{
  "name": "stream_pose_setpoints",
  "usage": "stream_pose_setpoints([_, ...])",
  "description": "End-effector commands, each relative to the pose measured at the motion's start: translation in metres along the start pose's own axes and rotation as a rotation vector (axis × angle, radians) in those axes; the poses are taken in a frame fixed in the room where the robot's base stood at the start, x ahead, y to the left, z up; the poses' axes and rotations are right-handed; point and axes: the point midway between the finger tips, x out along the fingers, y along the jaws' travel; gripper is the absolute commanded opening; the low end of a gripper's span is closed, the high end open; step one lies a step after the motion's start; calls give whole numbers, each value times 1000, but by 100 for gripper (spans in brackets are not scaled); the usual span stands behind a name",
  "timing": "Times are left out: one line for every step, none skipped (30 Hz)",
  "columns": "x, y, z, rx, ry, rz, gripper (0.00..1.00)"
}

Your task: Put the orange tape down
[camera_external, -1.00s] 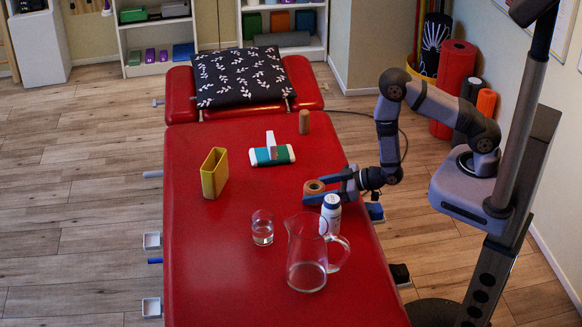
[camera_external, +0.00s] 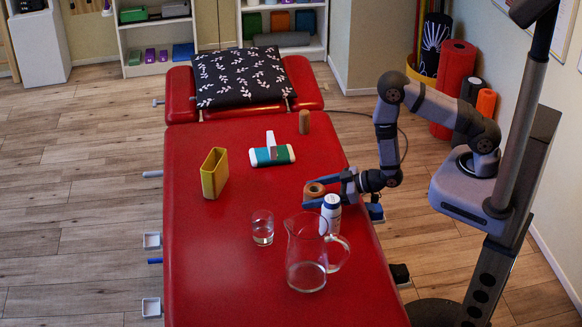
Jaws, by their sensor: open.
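The orange tape (camera_external: 314,189), a brownish-orange roll, sits on the red treatment table, right of centre, with its hole facing up. My gripper (camera_external: 322,191) is low over the table, reaching in from the right. Its blue fingers are open, with the tape at their tips between them. One finger shows along the near side of the tape; the other is partly hidden. Whether a finger still touches the tape is too small to tell.
A white bottle (camera_external: 331,212) stands close in front of my gripper. A glass jug (camera_external: 306,262) and a glass of water (camera_external: 262,228) stand nearer. A yellow box (camera_external: 214,173), a teal-and-white item (camera_external: 272,154) and a brown cylinder (camera_external: 304,122) are farther off. The table's left front is clear.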

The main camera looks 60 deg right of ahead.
Motion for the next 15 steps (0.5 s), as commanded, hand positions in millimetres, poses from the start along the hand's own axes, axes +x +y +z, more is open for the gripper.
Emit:
stream_pose_setpoints([-1, 0, -3, 0, 0, 0, 69])
stream_pose_setpoints([-2, 0, -4, 0, 0, 0, 69])
stream_pose_setpoints([-4, 0, -2, 0, 0, 0, 69])
stream_pose_setpoints([-7, 0, -1, 0, -1, 0, 69])
stream_pose_setpoints([-10, 0, -1, 0, -1, 0, 69])
stream_pose_setpoints([-14, 0, -1, 0, -2, 0, 69])
stream_pose_setpoints([-17, 0, -1, 0, -2, 0, 69])
stream_pose_setpoints([-21, 0, -1, 0, 0, 0, 69])
stream_pose_setpoints([-26, 0, -1, 0, -2, 0, 69])
stream_pose_setpoints([-30, 0, 0, 1, -2, 0, 69])
stream_pose_setpoints([-34, 0, -1, 1, -1, 0, 69])
stream_pose_setpoints([-40, 0, -1, 1, -1, 0, 69])
stream_pose_setpoints([-43, 0, -1, 1, -1, 0, 69])
stream_pose_setpoints([-47, 0, -1, 1, -1, 0, 69])
stream_pose_setpoints([-52, 0, -1, 1, -1, 0, 69])
